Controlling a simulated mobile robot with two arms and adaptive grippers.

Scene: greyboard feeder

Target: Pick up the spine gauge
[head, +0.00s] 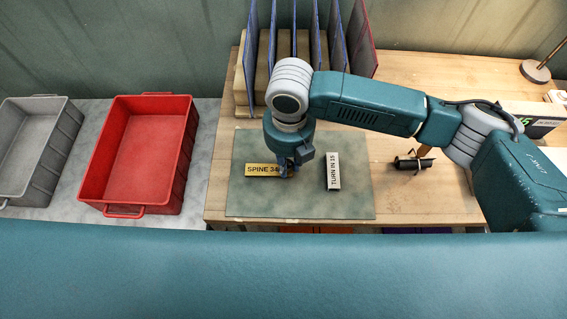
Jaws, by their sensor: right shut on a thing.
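The spine gauge (262,170) is a yellow block marked "SPINE 3/4" that lies on the green mat (300,206), left of its middle. My right gripper (289,172) points down over the gauge's right end and is shut on it. The gripper hides that end of the gauge. I cannot tell whether the gauge is clear of the mat. A white block marked "TURN IN 15" (333,171) lies on the mat to the right, apart from the gripper. My left gripper is not in view.
A red bin (143,192) and a grey bin (28,188) stand on the left counter. Upright blue and red dividers (360,40) stand behind the mat. A black roller-like item (412,162) is on the wooden table (430,201), under my right arm.

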